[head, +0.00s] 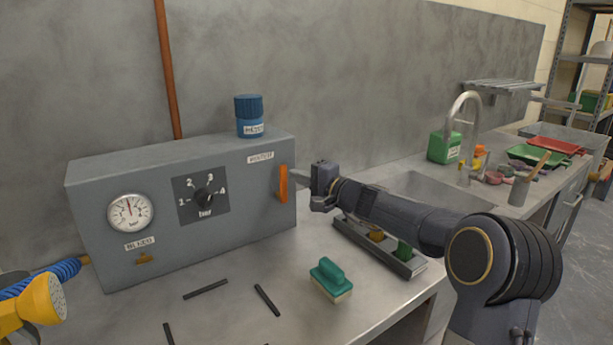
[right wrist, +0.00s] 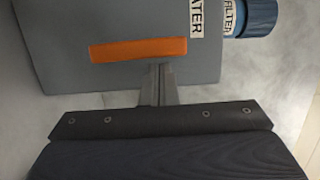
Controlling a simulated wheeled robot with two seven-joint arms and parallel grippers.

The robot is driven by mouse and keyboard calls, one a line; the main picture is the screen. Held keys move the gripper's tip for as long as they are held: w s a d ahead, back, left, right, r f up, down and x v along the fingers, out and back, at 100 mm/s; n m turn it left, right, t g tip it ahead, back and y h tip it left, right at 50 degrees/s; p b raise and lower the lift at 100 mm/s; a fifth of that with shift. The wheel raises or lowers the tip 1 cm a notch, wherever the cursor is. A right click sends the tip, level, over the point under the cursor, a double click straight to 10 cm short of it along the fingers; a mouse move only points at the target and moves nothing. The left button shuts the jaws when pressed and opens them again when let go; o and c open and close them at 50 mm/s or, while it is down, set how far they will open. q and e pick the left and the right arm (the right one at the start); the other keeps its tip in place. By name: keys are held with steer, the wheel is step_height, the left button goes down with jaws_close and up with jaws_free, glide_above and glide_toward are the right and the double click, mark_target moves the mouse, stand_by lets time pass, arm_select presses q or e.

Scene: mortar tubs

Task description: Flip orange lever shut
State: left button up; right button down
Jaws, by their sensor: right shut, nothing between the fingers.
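The orange lever (head: 283,184) stands upright on the front of the grey box (head: 100,226), near its right end, below a label that reads WATER in the right wrist view. In that view the lever (right wrist: 138,50) lies across the picture. My right gripper (head: 297,177) is shut and empty, just right of the lever's upper part. Its fingertips (right wrist: 158,68) lie right by the lever's long edge; I cannot tell whether they touch it. My left gripper is not in view.
A blue-capped filter (head: 250,116) stands on the box, which carries a gauge (head: 131,213) and a dial (head: 204,197). A green brush (head: 330,278), dark strips and a tray (head: 384,249) lie on the bench. A yellow sprayer (head: 42,301) is at left.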

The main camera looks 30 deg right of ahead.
stand_by(0.4)
steer(key=shift+a+r+n+b, duration=0.1)
steer(key=shift+a+n+b, duration=0.15)
steer(key=shift+n+b, duration=0.1)
